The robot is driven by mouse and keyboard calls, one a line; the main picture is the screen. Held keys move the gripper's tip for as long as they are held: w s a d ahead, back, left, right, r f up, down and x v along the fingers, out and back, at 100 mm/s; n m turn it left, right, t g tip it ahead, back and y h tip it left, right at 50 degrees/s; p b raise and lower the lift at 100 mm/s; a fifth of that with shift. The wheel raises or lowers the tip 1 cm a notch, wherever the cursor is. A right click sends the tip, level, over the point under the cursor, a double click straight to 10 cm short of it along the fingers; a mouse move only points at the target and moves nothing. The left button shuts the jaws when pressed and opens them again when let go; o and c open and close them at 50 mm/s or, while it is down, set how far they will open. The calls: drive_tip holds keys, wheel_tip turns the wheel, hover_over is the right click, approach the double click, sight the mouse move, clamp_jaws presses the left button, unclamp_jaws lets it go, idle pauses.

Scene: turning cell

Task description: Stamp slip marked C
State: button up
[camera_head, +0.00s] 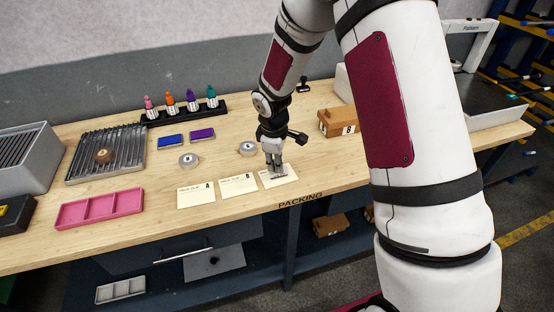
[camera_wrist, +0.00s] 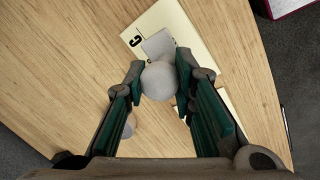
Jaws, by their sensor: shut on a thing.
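My gripper (camera_head: 273,160) is over the slip marked C (camera_head: 289,178), the rightmost of three cream slips on the bench. In the wrist view my gripper (camera_wrist: 161,76) is shut on a grey stamp (camera_wrist: 160,83) with a round knob and a flat block. The letter C shows at the left of the slip (camera_wrist: 195,42). The stamp's block overlaps the slip in both views. I cannot tell whether it touches the paper. The stamp's underside is hidden.
Slips A (camera_head: 196,195) and B (camera_head: 239,185) lie to the left. Blue (camera_head: 170,141) and purple (camera_head: 202,134) pads and two grey round things (camera_head: 188,160) (camera_head: 248,148) sit behind. A pink tray (camera_head: 99,208) is further left. A cardboard box (camera_head: 338,122) stands right.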

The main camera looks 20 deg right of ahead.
drive_tip(key=shift+f, duration=0.4)
idle(1.0)
drive_tip(key=shift+r, duration=0.1)
drive_tip(key=shift+r+p, duration=1)
drive_tip(key=shift+r, duration=2.45)
drive_tip(key=shift+d, duration=0.1)
